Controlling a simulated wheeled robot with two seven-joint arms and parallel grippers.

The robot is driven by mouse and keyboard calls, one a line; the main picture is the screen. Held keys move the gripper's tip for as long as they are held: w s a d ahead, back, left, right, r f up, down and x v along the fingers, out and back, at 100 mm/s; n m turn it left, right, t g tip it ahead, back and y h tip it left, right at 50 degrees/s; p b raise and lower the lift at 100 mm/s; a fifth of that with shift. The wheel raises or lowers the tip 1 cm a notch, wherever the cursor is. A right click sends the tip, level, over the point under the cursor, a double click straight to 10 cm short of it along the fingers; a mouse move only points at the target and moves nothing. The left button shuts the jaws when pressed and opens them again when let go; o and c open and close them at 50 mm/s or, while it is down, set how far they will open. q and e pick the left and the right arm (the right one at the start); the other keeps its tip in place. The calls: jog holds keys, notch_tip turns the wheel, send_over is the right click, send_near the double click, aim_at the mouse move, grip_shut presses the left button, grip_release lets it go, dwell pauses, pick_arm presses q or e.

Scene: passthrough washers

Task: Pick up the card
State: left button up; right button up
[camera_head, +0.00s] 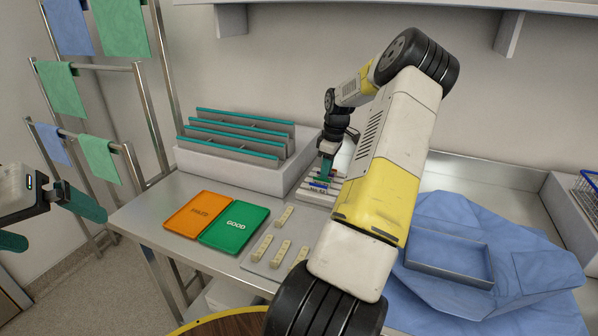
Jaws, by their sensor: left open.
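No single thing is clearly marked as the card. An orange flat panel (200,214), its lettering hard to read, and a green panel (234,226) marked GOOD lie side by side on the steel table. A small white block (318,196) with dark lettering and coloured strips stands further back. My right gripper (325,178) points down at this block, its teal fingers at or just above the strips; whether they hold anything is too small to tell. My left gripper (66,230) is open and empty off the table's left side, with its teal fingers apart.
A white rack (230,172) with grey, teal-edged dividers stands at the back left. Several beige pieces (281,252) lie on a grey plate before my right arm. Blue cloth with a grey tray (450,262) covers the right side. A towel rail (150,85) stands left.

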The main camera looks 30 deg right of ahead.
jog(key=shift+f, duration=0.1)
grip_shut()
